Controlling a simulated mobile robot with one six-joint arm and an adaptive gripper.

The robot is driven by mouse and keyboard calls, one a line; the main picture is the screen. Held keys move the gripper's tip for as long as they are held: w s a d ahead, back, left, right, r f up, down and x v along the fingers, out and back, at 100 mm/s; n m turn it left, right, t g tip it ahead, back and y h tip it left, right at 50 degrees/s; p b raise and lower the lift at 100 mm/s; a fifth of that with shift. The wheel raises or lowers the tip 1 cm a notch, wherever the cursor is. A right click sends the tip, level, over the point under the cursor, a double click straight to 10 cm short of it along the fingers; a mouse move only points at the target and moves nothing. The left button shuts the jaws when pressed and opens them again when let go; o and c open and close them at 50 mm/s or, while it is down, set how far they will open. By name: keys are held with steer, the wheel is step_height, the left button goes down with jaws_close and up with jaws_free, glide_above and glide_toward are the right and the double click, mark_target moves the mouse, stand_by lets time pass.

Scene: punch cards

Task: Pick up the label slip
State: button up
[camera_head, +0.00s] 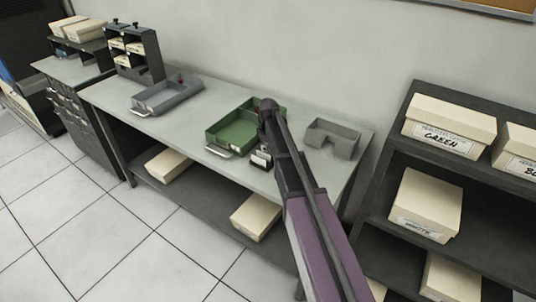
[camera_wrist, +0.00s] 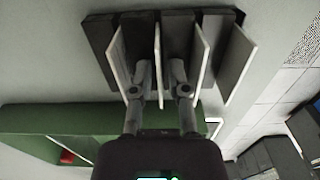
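In the wrist view, a dark slotted holder (camera_wrist: 180,20) holds several thin pale slips standing on edge. One label slip (camera_wrist: 157,50) stands in the gap between the fingers of my gripper (camera_wrist: 161,72). The fingers are apart, one on each side of it; I cannot tell whether either touches it. Other slips stand to the left (camera_wrist: 118,60) and right (camera_wrist: 200,60). In the head view, a small black and white holder (camera_head: 261,159) shows beside my arm, at the table's front edge. My gripper is mostly hidden there behind the arm.
A green tray (camera_head: 221,143) is left of the holder and also shows in the wrist view (camera_wrist: 90,118). A grey tray (camera_head: 164,107) lies farther left. A grey open box (camera_head: 345,147) is to the right. Shelves with cream boxes stand at the far right.

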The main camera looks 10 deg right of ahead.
steer(key=shift+c, duration=0.2)
jaws_close()
steer(key=shift+r, duration=0.2)
step_height(320, 180, up, 10)
steer(key=p, duration=1)
steer(key=shift+f, duration=0.2)
steer(key=shift+w, duration=0.1)
stand_by(0.9)
